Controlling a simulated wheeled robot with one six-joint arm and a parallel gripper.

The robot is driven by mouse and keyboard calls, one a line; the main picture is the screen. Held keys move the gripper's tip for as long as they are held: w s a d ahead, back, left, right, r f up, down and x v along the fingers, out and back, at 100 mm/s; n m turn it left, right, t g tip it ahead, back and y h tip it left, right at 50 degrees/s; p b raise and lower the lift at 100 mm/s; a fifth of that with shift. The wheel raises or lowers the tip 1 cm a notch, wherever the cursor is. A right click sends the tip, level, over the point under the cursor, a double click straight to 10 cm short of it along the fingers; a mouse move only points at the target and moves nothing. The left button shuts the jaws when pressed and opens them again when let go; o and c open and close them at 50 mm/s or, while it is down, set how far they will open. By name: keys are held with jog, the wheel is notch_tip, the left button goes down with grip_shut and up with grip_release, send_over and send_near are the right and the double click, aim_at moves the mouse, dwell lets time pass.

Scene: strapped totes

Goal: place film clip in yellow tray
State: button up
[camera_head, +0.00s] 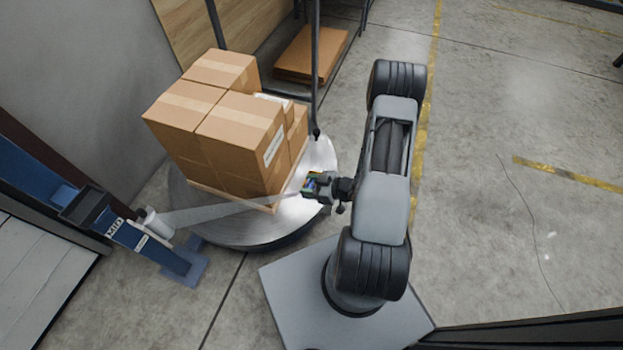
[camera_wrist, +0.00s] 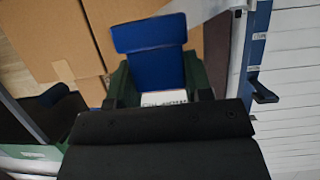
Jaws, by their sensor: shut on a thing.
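My gripper (camera_head: 314,186) is beside the near right corner of the carton stack, above the round metal turntable. In the wrist view my gripper (camera_wrist: 160,82) has dark green fingers on both sides of a blue piece with a white lower part, which looks like the film clip (camera_wrist: 155,55). The fingers are shut on it. In the head view the clip is too small to tell apart from the coloured fingers. A band of clear film (camera_head: 225,210) runs from the film roll (camera_head: 158,224) to near my gripper. I see no yellow tray in either view.
Cartons (camera_head: 225,130) stand on a pallet on the turntable (camera_head: 235,228). A blue wrapper mast (camera_head: 150,245) stands at left. A rack (camera_head: 318,60) with flat cardboard is behind. The floor at right is clear, with yellow lines.

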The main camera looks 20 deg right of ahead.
jog(key=w+d+f+b, duration=0.1)
jog(key=w+d+f, duration=0.1)
jog(key=w+f, duration=0.1)
jog(key=w+d+f+b, duration=0.2)
jog(key=w, duration=0.1)
jog(key=w+d+f+b, duration=0.2)
jog(key=w+f, duration=0.1)
jog(key=w, duration=0.1)
jog(key=shift+w+f, duration=0.1)
jog(key=shift+f, duration=0.2)
jog(key=shift+w+d+f+b, duration=0.15)
jog(key=shift+f+b, duration=0.4)
jog(key=shift+f, duration=0.45)
jog(key=shift+w+f+b, duration=0.15)
jog(key=shift+f+b, duration=0.35)
jog(key=shift+f, duration=0.45)
jog(key=shift+f, duration=0.15)
jog(key=o, duration=0.9)
